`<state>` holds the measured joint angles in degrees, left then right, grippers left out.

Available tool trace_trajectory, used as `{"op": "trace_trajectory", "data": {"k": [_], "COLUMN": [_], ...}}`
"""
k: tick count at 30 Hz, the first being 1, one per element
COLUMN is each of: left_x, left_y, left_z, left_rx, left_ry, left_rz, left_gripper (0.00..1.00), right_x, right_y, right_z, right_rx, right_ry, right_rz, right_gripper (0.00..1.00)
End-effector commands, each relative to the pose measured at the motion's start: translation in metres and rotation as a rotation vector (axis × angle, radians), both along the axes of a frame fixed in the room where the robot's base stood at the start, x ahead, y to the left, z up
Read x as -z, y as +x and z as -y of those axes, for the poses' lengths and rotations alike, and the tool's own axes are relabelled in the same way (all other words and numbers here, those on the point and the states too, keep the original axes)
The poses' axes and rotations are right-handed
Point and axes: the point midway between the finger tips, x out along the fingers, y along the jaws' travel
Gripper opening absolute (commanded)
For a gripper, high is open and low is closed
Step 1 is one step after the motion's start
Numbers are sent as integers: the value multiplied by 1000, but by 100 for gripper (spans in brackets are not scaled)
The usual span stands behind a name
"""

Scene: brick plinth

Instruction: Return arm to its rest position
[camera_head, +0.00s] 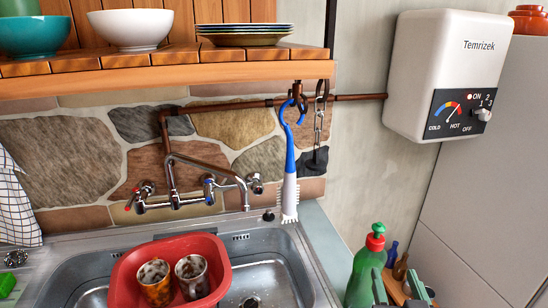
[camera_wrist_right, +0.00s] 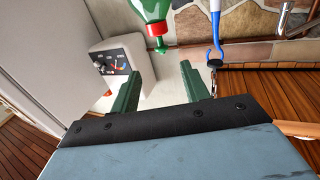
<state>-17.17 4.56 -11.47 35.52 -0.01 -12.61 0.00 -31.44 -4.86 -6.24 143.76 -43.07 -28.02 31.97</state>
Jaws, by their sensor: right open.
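My right gripper (camera_head: 395,282) shows at the bottom right edge of the head view, with its green fingers apart. The right wrist view shows the same gripper (camera_wrist_right: 161,68) open, with nothing held between its fingers. The green bottle with a red cap (camera_head: 364,270) stands just left of the fingers in the head view. It appears inverted beyond the fingertips in the wrist view (camera_wrist_right: 151,12). My left gripper is not in view. Most of my right arm is out of frame.
A blue-and-white brush (camera_head: 289,185) hangs from a hook beside the sink (camera_head: 312,262). A red basin (camera_head: 180,245) in the sink holds two stained mugs (camera_head: 154,284). A wooden shelf (camera_head: 120,62) carries bowls and plates. A white water heater (camera_head: 440,75) hangs at right.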

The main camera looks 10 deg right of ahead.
Motion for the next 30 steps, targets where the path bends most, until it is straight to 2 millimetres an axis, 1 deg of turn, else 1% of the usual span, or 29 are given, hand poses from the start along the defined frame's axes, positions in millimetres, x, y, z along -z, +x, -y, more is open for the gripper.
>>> {"op": "trace_trajectory", "data": {"k": [2,5,6,8,9,12,15,18,23,24,29,30], "left_x": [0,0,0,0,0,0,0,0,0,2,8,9], "left_y": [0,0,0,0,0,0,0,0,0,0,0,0], "left_z": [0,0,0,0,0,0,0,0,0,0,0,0], "left_rx": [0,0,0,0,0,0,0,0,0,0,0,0], "left_ry": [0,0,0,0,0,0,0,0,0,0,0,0], "left_rz": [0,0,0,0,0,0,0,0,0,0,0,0], "left_gripper": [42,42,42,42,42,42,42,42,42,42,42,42], "right_x": [12,43,60,86,103,136,159,176,195,205,253,265], "right_y": [-1,-7,-11,-21,-29,-51,-73,-95,-131,-133,-123,-122], "right_z": [2,4,4,2,-1,-9,-18,-26,-37,-39,-40,-40], "right_rx": [5,10,6,-13,-32,-92,-159,-233,-361,-374,-368,-368], "right_ry": [11,35,45,57,62,68,65,59,41,39,43,43], "right_rz": [-56,-208,-293,-433,-525,-728,-895,-1040,-1247,-1271,-1281,-1286], "right_gripper": [46,46,46,46,46,46,46,46,46,46,46,46]}}
